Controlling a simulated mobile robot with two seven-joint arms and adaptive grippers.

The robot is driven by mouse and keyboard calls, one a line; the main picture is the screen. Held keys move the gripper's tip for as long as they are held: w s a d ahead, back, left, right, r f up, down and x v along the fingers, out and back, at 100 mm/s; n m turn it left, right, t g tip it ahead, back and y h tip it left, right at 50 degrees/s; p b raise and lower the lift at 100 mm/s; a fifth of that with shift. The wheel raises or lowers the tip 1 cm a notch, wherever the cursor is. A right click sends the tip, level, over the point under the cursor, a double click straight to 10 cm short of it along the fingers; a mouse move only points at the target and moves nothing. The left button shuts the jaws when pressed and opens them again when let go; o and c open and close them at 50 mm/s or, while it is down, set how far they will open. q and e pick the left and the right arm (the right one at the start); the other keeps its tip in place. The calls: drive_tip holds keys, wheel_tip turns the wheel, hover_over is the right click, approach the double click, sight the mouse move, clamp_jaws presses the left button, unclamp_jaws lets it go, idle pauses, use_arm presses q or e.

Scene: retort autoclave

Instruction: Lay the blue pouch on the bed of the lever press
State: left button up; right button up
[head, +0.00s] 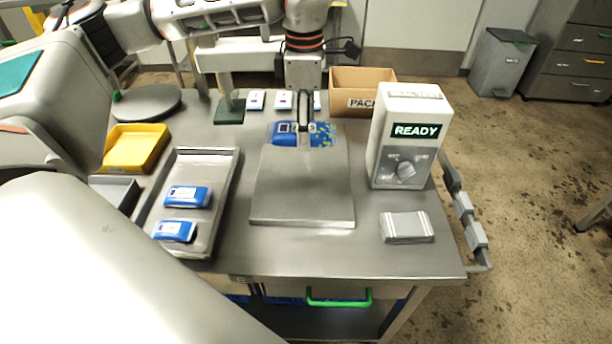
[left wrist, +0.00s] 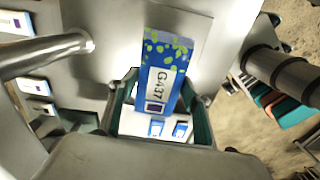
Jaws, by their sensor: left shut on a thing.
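My left gripper (head: 303,128) reaches down from above and is shut on the blue pouch (head: 285,134). The pouch is blue with green dots and a white label. In the left wrist view the pouch (left wrist: 163,70) reads G437 and sticks out between the fingers (left wrist: 160,108). In the head view the pouch shows at the back edge of a square grey metal slab (head: 303,190), which looks like the press bed. I cannot tell whether the pouch touches it. No lever is clear to me. My right gripper is not in view.
A metal tray (head: 228,205) with two blue pouches (head: 187,196) stands left of the slab, near a yellow bin (head: 158,128). A box reading READY (head: 391,160) and a ribbed metal block (head: 406,227) are on the right. A cardboard box (head: 345,80) stands behind.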

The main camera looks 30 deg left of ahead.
sight(305, 185)
use_arm(q)
wheel_tip(305, 185, down, 14)
idle(0.5)
drive_tip(key=o, duration=0.8)
drive_tip(key=shift+f, duration=0.15)
drive_tip(key=o, duration=0.4)
wheel_tip(305, 185, up, 12)
drive_tip(key=shift+r, duration=0.2)
